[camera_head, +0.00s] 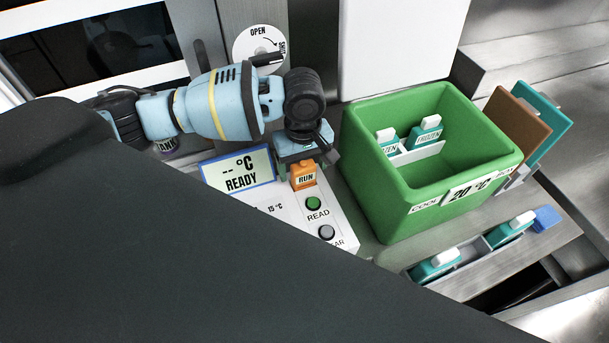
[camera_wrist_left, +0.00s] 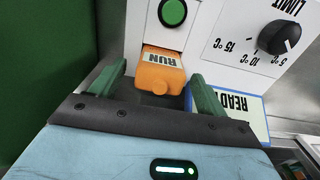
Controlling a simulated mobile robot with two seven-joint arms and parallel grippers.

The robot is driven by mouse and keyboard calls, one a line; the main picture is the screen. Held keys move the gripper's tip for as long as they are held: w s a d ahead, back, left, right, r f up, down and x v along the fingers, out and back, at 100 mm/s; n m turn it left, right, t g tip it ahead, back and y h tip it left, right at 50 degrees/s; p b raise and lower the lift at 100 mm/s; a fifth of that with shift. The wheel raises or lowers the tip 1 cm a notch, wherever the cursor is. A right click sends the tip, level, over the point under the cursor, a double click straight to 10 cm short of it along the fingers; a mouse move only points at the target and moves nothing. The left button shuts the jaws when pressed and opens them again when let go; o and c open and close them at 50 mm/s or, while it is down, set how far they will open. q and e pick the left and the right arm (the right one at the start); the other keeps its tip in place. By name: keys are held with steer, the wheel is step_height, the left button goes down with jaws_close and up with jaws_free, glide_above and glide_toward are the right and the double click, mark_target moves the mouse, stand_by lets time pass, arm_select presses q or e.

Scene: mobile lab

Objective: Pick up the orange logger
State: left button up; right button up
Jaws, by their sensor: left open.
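The orange logger (camera_head: 304,178), marked RUN, sits at the upper edge of the white reader panel, between the display and the green crate. My left gripper (camera_head: 305,160) is above it, pointing down, with its fingers open. In the left wrist view, the orange logger (camera_wrist_left: 162,74) lies between the two green fingers (camera_wrist_left: 157,88), with a visible gap to the right finger. Whether either finger touches it I cannot tell. My right gripper is not in view.
A green crate (camera_head: 388,195) holding teal-and-white bottles stands just right of the logger. The panel has a READY display (camera_head: 238,172), a green READ button (camera_head: 313,203) and a grey button (camera_head: 327,233). A rack with teal bottles (camera_head: 436,264) lies at the front right.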

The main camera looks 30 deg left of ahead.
arm_select(q)
steer(key=shift+f, duration=0.3)
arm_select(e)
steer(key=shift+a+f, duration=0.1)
arm_select(q)
steer(key=shift+c, duration=0.2)
